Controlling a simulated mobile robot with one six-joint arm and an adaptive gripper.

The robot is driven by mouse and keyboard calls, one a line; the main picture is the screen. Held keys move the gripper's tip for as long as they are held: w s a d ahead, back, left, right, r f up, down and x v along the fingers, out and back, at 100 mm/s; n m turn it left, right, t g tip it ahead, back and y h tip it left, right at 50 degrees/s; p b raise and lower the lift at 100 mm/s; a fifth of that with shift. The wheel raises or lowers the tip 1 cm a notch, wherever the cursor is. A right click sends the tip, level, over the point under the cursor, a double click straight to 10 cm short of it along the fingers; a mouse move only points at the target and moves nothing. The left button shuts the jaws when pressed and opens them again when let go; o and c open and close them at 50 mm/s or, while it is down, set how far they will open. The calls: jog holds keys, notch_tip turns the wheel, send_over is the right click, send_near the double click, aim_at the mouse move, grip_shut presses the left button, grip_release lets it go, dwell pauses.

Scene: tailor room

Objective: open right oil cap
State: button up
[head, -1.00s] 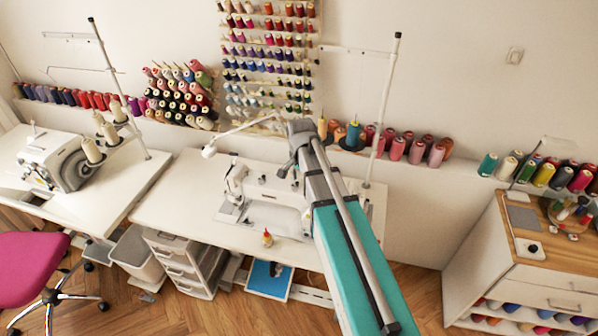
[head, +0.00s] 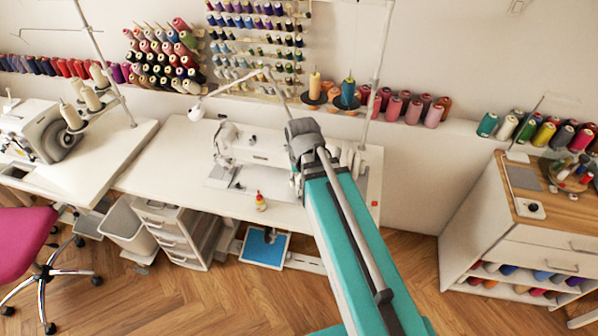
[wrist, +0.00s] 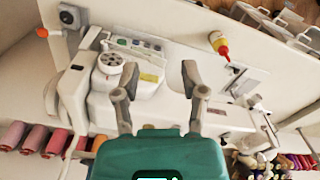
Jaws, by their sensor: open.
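A white sewing machine (head: 262,148) stands on the white table, its right part behind my arm in the head view. The wrist view shows its body (wrist: 150,75) upside down, with a round dial and buttons. I cannot make out an oil cap for certain on it. In the head view my arm hides the fingers.
A lamp (head: 197,108) and a thread stand pole (head: 376,75) rise near the machine. Thread cones (head: 412,108) line the ledge behind. The table (head: 165,170) is clear to the left of the machine. A wooden-topped cabinet (head: 535,195) stands at right.

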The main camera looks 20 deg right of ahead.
jog(key=shift+s+f+n+b, duration=0.3)
jog(key=shift+s+f+n, duration=0.1)
jog(key=shift+s, duration=0.25)
jog(key=shift+s+f+n+b, duration=0.25)
jog(key=shift+s+f+n, duration=0.15)
jog(key=shift+s, duration=0.2)
